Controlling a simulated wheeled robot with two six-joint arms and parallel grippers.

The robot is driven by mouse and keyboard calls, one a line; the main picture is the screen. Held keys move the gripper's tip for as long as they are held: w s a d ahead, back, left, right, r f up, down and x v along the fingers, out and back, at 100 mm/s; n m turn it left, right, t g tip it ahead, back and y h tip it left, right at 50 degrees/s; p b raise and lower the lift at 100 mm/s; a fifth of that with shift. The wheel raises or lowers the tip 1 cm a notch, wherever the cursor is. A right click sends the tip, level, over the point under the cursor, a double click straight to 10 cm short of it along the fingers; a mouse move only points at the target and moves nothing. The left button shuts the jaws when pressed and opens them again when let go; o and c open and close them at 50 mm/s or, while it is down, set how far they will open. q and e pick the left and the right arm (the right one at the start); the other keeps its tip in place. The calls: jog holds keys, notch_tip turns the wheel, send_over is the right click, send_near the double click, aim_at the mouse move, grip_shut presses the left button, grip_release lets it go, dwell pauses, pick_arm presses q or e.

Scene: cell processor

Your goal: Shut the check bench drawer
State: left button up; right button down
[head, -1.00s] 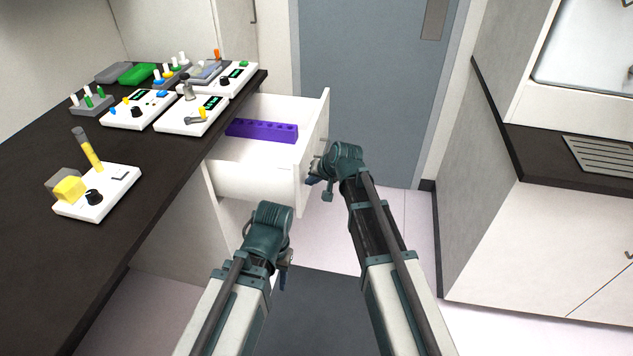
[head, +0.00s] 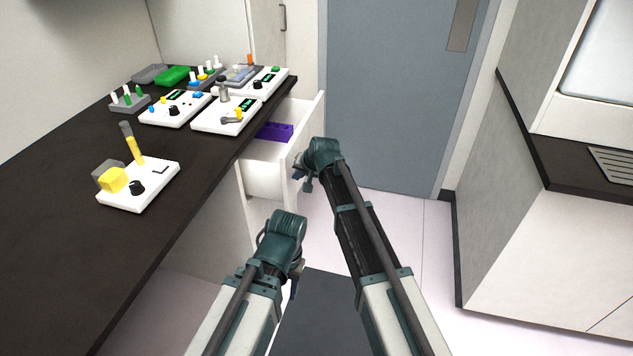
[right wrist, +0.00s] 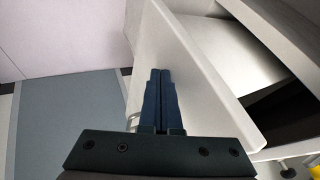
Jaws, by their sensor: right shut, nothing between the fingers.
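The white check bench drawer (head: 302,145) stands partly open under the dark bench top in the head view. A purple block with holes (head: 276,131) lies inside it, partly hidden by the bench edge. My right gripper (head: 299,174) is at the outer face of the drawer front. In the right wrist view its fingers (right wrist: 161,72) are shut, empty, and lie against or very close to the drawer front (right wrist: 205,85); contact is hard to tell. My left gripper (head: 296,292) hangs low in front of the bench, away from the drawer; its fingers are mostly hidden.
The dark bench top (head: 60,200) holds several white instruments, a green tray (head: 172,76) and a white device with a yellow block (head: 140,187). A grey-blue door (head: 395,90) is behind. A white cabinet (head: 540,240) stands at right. Floor between is clear.

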aim_at(266, 169)
jog(key=w+a, duration=0.1)
jog(key=a, duration=0.2)
jog(key=w+a, duration=0.1)
jog(key=a, duration=0.3)
jog(key=w+a, duration=0.1)
jog(key=a, duration=0.2)
jog(key=shift+w+a, duration=0.2)
jog(key=shift+a, duration=0.1)
jog(key=shift+d, duration=0.15)
